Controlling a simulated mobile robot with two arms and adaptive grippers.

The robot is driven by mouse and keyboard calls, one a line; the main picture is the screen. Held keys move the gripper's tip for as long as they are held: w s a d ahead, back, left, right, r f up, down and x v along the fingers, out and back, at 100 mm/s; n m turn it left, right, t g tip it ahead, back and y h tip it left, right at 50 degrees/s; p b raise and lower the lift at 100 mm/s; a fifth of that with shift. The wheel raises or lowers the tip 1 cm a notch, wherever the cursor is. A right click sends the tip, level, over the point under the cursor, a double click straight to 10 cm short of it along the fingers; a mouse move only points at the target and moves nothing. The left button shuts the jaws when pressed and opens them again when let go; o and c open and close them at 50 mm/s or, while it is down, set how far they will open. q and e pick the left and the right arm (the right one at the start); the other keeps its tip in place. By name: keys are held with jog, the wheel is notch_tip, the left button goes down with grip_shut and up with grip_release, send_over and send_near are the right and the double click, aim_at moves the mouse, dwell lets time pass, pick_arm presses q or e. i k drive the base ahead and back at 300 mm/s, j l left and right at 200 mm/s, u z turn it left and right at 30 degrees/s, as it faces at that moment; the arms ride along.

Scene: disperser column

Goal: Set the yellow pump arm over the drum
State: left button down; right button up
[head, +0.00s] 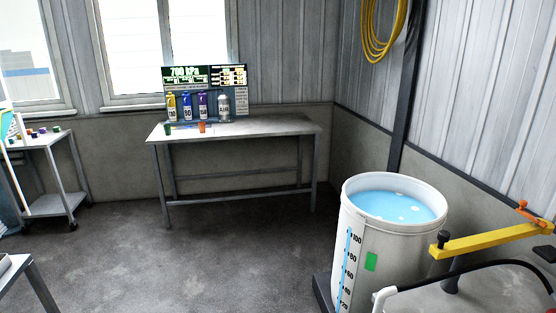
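The drum (393,251) is a white, open-topped barrel at the right, filled with blue liquid (395,206). It has a blue level scale and a green patch on its side. The yellow pump arm (492,241) is a bar to the right of the drum, running from the right edge of the view. Its left end carries a black knob and lies by the drum's right side, not above the liquid. An orange handle (528,213) sits on top near its right end. Neither of my grippers shows in the head view.
A black hose (470,270) with a white end piece (384,298) curves in front of the drum. A grey table (240,130) with bottles and cups stands at the back wall. A small trolley (50,145) is at left. The middle floor is clear.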

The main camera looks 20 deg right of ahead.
aim_at(446, 248)
jog(key=i, duration=1.05)
jog(key=i+z, duration=0.1)
jog(key=i, duration=0.9)
jog(key=z, duration=0.4)
jog(key=i+j+z, duration=0.1)
jog(key=z, duration=0.3)
jog(key=i+z, duration=0.1)
jog(key=z, duration=0.3)
jog(key=j+z, duration=0.15)
jog(key=z, duration=0.25)
jog(key=j+z, duration=0.1)
jog(key=z, duration=0.3)
jog(key=i, duration=0.05)
